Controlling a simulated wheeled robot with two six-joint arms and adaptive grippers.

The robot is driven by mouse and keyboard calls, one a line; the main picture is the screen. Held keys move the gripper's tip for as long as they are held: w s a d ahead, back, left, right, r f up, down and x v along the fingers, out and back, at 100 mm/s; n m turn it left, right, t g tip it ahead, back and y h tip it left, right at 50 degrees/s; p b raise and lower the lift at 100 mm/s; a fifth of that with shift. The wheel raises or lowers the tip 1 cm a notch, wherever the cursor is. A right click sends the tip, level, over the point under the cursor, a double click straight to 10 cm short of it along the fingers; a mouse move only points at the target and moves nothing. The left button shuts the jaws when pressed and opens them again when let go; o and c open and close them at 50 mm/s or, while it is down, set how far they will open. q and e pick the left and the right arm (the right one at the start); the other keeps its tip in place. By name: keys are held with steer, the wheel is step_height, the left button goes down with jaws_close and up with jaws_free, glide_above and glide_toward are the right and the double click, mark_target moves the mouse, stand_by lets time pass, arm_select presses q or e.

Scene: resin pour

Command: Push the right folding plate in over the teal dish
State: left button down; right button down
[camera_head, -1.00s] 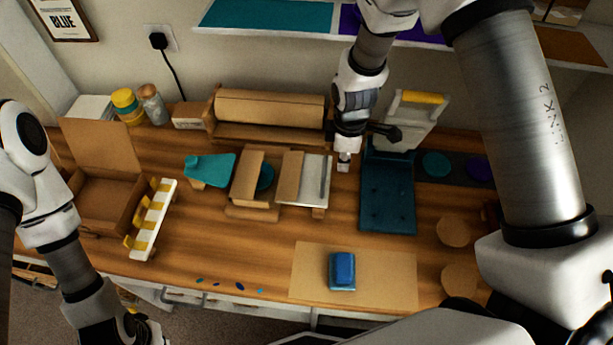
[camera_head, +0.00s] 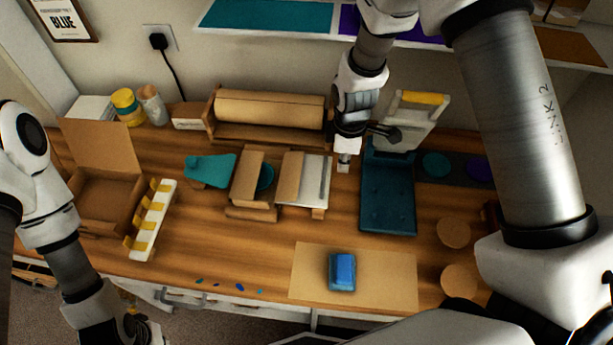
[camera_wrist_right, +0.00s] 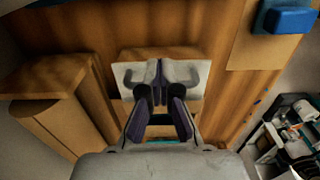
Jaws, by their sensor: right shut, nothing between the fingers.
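The teal dish (camera_head: 266,177) sits on a cardboard stand, partly hidden between two folding plates. The left folding plate (camera_head: 247,178) is brown and covers the dish's left side. The right folding plate (camera_head: 316,180) is pale grey with a brown panel (camera_head: 290,178) on its left, and lies to the right of the dish. My right gripper (camera_head: 344,164) is shut and empty, just right of the pale plate; contact cannot be told. In the right wrist view its dark fingers (camera_wrist_right: 160,97) overlap the pale plate (camera_wrist_right: 196,75). My left gripper (camera_head: 140,326) is at the lower left, its jaws unclear.
A teal tray (camera_head: 388,205) lies close to the right of my right gripper. A cardboard roll holder (camera_head: 268,110) stands behind the plates. A blue block (camera_head: 342,270) rests on a tan sheet (camera_head: 390,275) in front. The wood between the stand and that sheet is clear.

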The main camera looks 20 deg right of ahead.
step_height(320, 180, down, 4)
steer(key=shift+r+b, duration=0.1)
steer(key=shift+b, duration=0.9)
steer(key=shift+w+a, duration=0.4)
steer(key=shift+a, duration=0.45)
steer(key=shift+w+a, duration=0.45)
steer(key=shift+a, duration=0.4)
steer(key=shift+w+a, duration=0.4)
steer(key=shift+a, duration=0.45)
steer(key=shift+w+a+p, duration=0.25)
steer(key=shift+w+a, duration=0.2)
steer(key=shift+a, duration=0.4)
steer(key=shift+w+a+p, duration=0.25)
steer(key=shift+w+a, duration=0.15)
steer(key=shift+a, duration=0.45)
steer(key=s+d+p, duration=0.1)
steer(key=s+d, duration=0.3)
steer(key=d, duration=0.4)
step_height(320, 180, up, 10)
steer(key=p, duration=0.8)
